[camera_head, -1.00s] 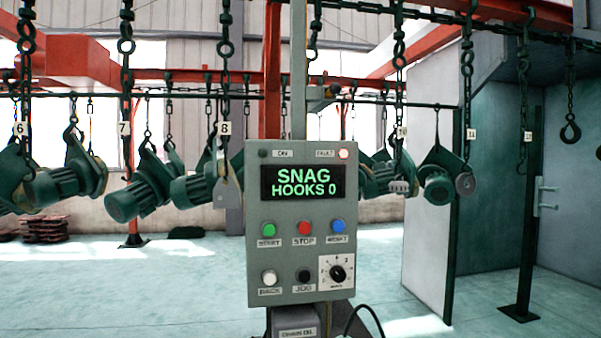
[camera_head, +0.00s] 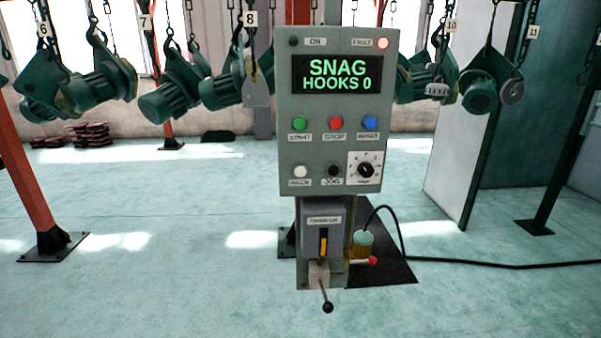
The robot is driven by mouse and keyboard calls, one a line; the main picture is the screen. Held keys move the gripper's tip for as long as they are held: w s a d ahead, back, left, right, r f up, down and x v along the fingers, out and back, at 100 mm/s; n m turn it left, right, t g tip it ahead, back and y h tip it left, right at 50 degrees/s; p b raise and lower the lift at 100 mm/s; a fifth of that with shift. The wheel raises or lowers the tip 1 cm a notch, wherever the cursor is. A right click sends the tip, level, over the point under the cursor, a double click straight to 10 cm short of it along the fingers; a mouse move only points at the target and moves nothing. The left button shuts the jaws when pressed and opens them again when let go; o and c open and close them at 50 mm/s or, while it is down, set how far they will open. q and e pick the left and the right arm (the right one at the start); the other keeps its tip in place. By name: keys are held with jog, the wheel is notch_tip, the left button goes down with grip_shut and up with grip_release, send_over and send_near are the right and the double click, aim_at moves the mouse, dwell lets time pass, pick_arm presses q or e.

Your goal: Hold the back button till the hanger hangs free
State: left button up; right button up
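The grey control panel (camera_head: 340,110) stands upright in the middle of the head view. Its white back button (camera_head: 300,171) is at the lower left of the panel, with nothing touching it. The display (camera_head: 337,75) reads "SNAG HOOKS 0" in green, and the red fault lamp (camera_head: 383,43) is lit. Green motor parts hang from chains on both sides. The hanger tagged 8 (camera_head: 250,20) is just left of the panel, its grey plate (camera_head: 257,86) close to a green motor (camera_head: 222,90). Whether it is snagged I cannot tell. Neither gripper is in view.
Below the panel are a grey box with a yellow handle (camera_head: 323,243) and a lever with a black knob (camera_head: 327,307). A black cable (camera_head: 480,264) runs right across the floor. A red post (camera_head: 35,190) stands at left. The front floor is clear.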

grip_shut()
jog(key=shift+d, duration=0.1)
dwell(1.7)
